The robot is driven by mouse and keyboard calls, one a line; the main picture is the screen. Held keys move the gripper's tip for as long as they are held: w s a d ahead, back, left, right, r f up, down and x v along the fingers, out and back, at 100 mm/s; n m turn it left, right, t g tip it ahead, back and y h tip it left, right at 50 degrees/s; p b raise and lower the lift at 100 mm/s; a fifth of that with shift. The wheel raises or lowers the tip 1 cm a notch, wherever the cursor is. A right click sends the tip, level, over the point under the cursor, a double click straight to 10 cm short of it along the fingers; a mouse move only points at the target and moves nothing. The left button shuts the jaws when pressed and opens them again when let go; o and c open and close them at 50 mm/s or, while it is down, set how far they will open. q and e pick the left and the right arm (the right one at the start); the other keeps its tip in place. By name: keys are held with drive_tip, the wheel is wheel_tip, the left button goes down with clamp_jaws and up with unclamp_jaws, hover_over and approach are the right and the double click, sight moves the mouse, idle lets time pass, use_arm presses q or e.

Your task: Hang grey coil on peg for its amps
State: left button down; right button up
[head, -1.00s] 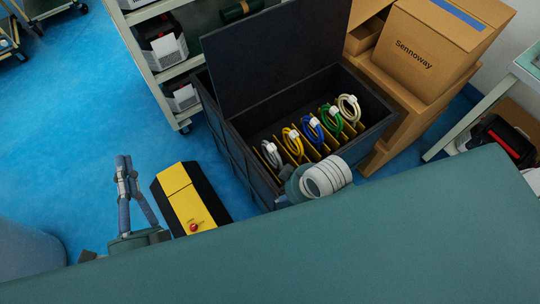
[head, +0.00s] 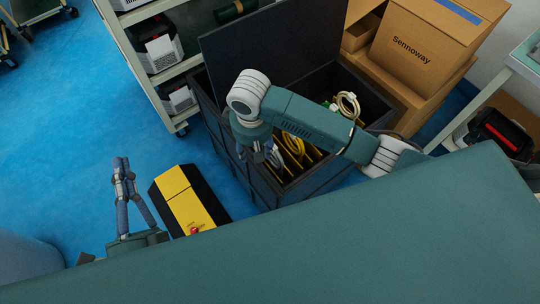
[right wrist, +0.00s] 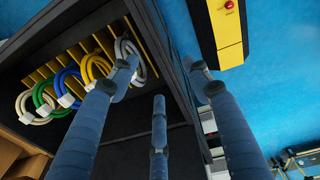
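The grey coil (right wrist: 128,58) stands in the end slot of a yellow divider rack inside a dark bin, beside the yellow coil (right wrist: 97,70). My right gripper (right wrist: 162,82) is open over that end of the bin, its fingers spread. One fingertip overlaps the grey coil in the right wrist view; I cannot tell whether it touches. No peg can be made out.
The dark bin (head: 285,190) has a raised lid. Blue (right wrist: 67,88) and green (right wrist: 43,98) coils and a beige coil (head: 347,106) share the rack. A yellow-and-black unit (head: 185,200) with a red button, a shelf cart (head: 150,75) and cardboard boxes (head: 425,55) stand around.

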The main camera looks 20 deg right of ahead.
drive_tip(key=w+d+r+h, duration=0.2)
drive_tip(key=w+d, duration=0.1)
drive_tip(key=d, duration=0.2)
drive_tip(key=shift+m, duration=0.5)
drive_tip(key=x, duration=0.6)
drive_tip(key=shift+d+r+b, duration=0.1)
drive_tip(key=shift+d+b, duration=0.15)
drive_tip(key=shift+b, duration=0.05)
drive_tip(key=x, duration=0.5)
drive_tip(key=shift+a+f, duration=0.2)
drive_tip(key=shift+f, duration=0.15)
clamp_jaws()
